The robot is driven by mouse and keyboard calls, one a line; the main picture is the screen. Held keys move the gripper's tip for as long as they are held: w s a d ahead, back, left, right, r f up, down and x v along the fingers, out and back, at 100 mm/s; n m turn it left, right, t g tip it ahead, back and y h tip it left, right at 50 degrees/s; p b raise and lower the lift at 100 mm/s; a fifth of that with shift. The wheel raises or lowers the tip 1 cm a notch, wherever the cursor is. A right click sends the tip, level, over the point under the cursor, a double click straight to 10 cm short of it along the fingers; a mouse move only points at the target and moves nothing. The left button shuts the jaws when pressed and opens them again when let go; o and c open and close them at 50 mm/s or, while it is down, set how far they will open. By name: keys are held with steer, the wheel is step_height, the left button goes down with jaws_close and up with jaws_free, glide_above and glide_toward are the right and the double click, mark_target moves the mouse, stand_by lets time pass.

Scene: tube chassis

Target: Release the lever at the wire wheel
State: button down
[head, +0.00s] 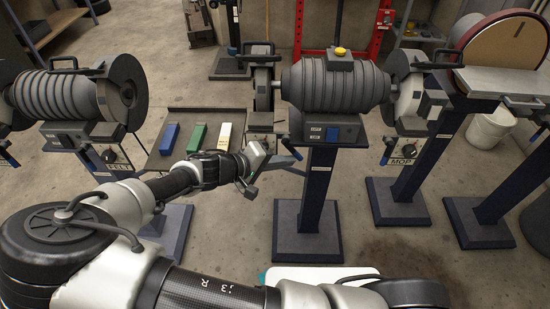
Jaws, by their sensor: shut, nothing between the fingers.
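The middle grinder (335,85) stands on a blue pedestal. A narrow wheel (263,88) on its left side may be the wire wheel; its texture is too small to tell. Below this wheel is a small control box (260,129) with a knob; its label is not readable. A dark, slanting piece (291,151) to the right of the box may be its lever, but I cannot tell. My gripper (250,188) is shut and empty, just below the box and partly in front of its lower area. Whether it touches anything is unclear.
A left grinder (60,95) carries a FELT box (117,157); a box marked MOP (403,150) hangs at the right wheel. A dark tray (165,160) holds blue, green and cream bars. A disc sander (500,50) stands at right. Floor shows between pedestals.

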mark_target(299, 157)
steer(key=shift+d+r+n+t+h+b, duration=0.3)
steer(key=shift+d+n+t+h+b, duration=0.55)
steer(key=shift+h, duration=0.5)
steer(key=shift+d+r+n+t+h+b, duration=0.25)
steer(key=shift+d+n+t+h, duration=0.25)
steer(key=shift+n+h, duration=0.65)
steer(key=shift+d+r+n+t+h+b, duration=0.4)
steer(key=shift+n+t+h, duration=0.45)
steer(key=shift+h, duration=0.65)
steer(key=shift+d, duration=0.1)
